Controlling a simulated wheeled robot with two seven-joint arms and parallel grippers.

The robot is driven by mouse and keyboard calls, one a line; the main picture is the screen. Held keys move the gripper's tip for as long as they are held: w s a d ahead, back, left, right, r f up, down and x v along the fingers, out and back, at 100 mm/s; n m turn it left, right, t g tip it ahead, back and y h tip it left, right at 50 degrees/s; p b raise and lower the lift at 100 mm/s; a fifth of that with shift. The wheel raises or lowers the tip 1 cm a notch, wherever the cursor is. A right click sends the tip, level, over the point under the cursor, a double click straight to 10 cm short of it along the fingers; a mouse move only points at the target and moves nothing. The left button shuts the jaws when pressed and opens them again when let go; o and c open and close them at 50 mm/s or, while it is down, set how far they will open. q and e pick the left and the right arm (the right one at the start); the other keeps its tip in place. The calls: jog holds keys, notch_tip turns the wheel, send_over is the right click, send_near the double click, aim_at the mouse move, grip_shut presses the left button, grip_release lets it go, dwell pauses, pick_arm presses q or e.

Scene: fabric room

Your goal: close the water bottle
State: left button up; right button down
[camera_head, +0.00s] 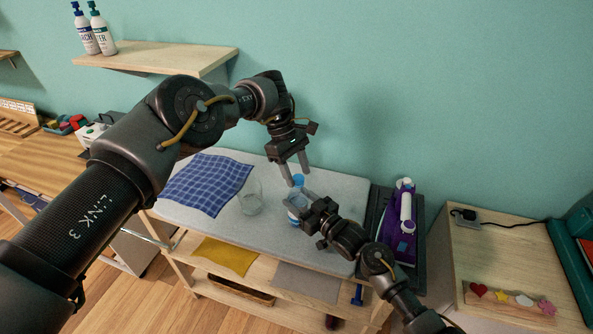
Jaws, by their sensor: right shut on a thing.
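A small clear-and-blue water bottle (294,217) stands upright on the grey padded board (325,235). My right gripper (298,198) comes in from the lower right and is shut on the bottle's body, hiding part of it. A blue cap (298,180) shows at the top of the bottle, close to the fingertips of my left gripper (298,176). The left gripper points down from above with its two fingers apart. I cannot tell whether the cap sits on the bottle's neck or whether a finger touches it.
A clear glass (250,198) stands left of the bottle, beside a blue checked cloth (208,183). A purple-and-white iron (404,225) is at the board's right. Yellow cloth (226,256) lies on the lower shelf. A wall shelf (160,58) holds two bottles.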

pick_arm(q)
jog(key=shift+a+r, duration=0.1)
jog(key=shift+r, duration=2.15)
jog(key=shift+c, duration=0.4)
